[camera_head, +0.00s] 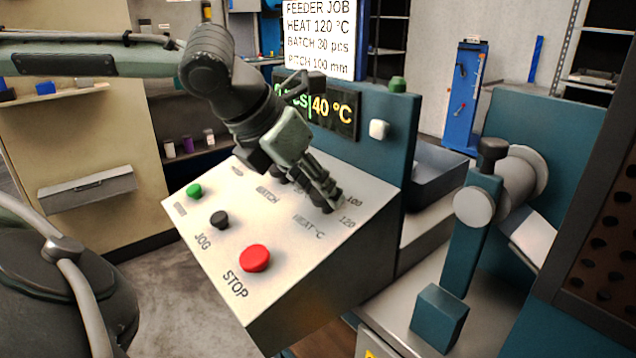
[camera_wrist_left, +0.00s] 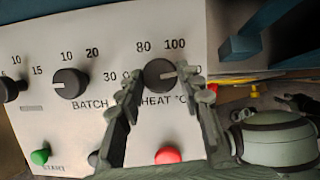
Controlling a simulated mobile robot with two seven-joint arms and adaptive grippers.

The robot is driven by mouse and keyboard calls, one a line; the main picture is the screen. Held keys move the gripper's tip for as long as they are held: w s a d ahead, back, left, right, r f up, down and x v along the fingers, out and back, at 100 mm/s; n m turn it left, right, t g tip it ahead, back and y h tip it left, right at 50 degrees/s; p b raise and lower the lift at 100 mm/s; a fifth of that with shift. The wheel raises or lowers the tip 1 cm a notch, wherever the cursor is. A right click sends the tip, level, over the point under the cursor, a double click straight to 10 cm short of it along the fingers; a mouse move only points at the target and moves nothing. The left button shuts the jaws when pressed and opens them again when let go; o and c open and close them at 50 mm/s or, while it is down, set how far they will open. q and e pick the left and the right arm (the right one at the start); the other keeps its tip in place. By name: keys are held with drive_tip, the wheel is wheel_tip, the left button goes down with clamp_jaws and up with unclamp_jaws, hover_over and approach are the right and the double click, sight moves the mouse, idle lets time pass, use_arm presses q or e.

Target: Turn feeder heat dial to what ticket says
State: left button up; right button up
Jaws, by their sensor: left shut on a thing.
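The job ticket (camera_head: 318,38) in the head view reads HEAT 120 °C, BATCH 30 pcs and PITCH 100 mm. The display (camera_head: 333,110) below it shows 40 °C, its left part hidden by my arm. The dark round heat dial (camera_wrist_left: 158,70) is on the white sloped panel (camera_head: 285,275); it has a light mark on its right side, and 80 and 100 are printed above it. My left gripper (camera_head: 326,196) is shut on this dial, one finger on each side in the left wrist view (camera_wrist_left: 160,80). The fingers cover some scale numbers. My right gripper is out of view.
The batch dial (camera_wrist_left: 70,83) is left of the heat dial. A red STOP button (camera_head: 255,258), a black JOG button (camera_head: 219,219) and a green button (camera_head: 194,191) sit on the panel. A teal feeder with a roller (camera_head: 510,182) stands to the right.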

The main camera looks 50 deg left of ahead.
use_arm(q)
drive_tip(key=shift+m, duration=0.7)
drive_tip(key=o, duration=1.1)
drive_tip(key=shift+o, duration=0.2)
drive_tip(key=shift+r, duration=0.1)
drive_tip(key=v, duration=1.2)
drive_tip(key=shift+a, duration=0.25)
